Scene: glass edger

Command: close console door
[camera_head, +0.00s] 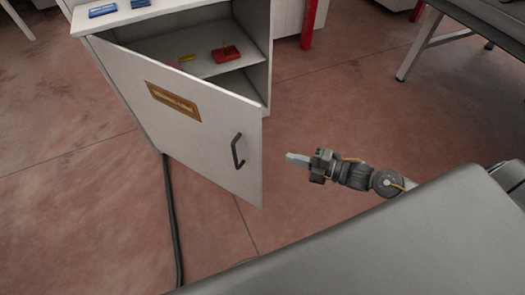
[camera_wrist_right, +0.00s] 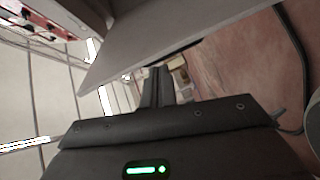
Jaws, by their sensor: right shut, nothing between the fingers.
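The console door (camera_head: 190,115) is a white panel with a brown label plate and a dark handle (camera_head: 237,151) near its right edge. It stands open, swung out from the console (camera_head: 256,50), so the inside shelf shows. My right gripper (camera_head: 290,157) is shut and empty, a little right of the handle and the door's free edge, apart from the door in the head view. In the right wrist view the shut fingers (camera_wrist_right: 158,85) point towards a pale panel edge (camera_wrist_right: 180,38), which looks like the door. My left gripper is not in view.
A red item (camera_head: 226,53) and a small yellow item (camera_head: 187,58) lie on the console shelf. Blue items (camera_head: 103,11) lie on its top. A dark cable (camera_head: 172,220) runs along the floor. A metal-legged table (camera_head: 440,30) stands at the back right. Floor right of the door is clear.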

